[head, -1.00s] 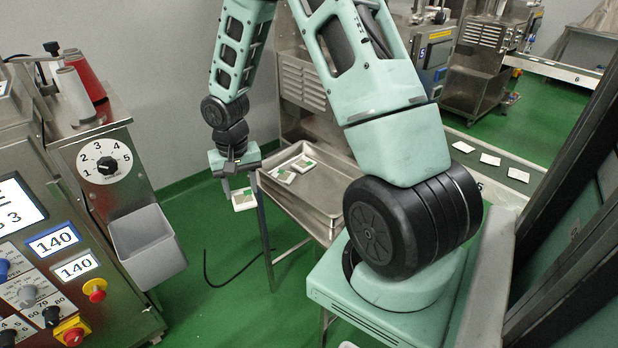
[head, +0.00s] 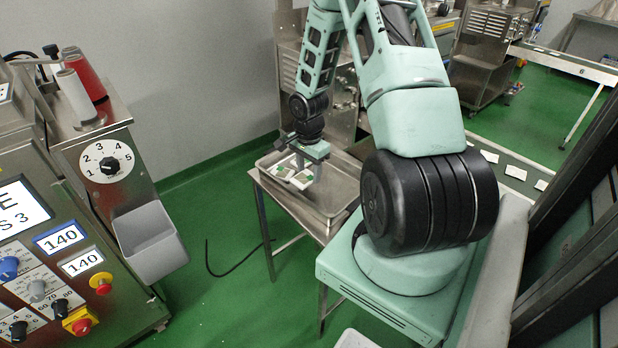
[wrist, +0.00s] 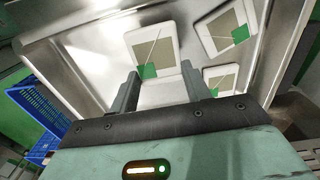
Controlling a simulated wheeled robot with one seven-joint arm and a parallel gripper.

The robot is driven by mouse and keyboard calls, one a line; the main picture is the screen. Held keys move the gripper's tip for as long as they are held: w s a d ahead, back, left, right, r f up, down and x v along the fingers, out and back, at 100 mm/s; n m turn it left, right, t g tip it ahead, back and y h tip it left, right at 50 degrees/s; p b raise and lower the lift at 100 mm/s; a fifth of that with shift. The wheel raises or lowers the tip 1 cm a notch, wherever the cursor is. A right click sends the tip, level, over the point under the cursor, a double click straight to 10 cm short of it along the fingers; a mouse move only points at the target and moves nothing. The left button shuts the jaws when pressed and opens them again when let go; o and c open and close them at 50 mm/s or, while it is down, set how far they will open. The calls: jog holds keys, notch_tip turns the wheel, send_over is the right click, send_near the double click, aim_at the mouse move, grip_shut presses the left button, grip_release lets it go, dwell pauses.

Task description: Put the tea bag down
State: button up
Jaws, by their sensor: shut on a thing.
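My gripper (head: 308,160) is over the steel tray (head: 335,190). In the wrist view its two fingers (wrist: 160,92) are closed on a white tea bag (wrist: 166,35) with a tan square and a green corner. I cannot tell whether this bag touches the tray floor. Two similar tea bags lie in the tray to its right, one upper (wrist: 212,40) and one lower (wrist: 208,73), the lower partly hidden by a finger. In the head view the bags (head: 284,171) cluster under my gripper and are hard to tell apart.
The tray stands on a metal table with legs. A grey bin (head: 148,240) on a control machine stands at the left. A blue crate (wrist: 35,118) shows left in the wrist view. A conveyor with white packets (head: 515,172) runs at the right. The tray's right part looks bare.

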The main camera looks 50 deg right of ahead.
aim_at(308, 174)
jog(key=shift+f, duration=1.55)
jog(key=shift+f, duration=0.2)
jog(key=o, duration=0.9)
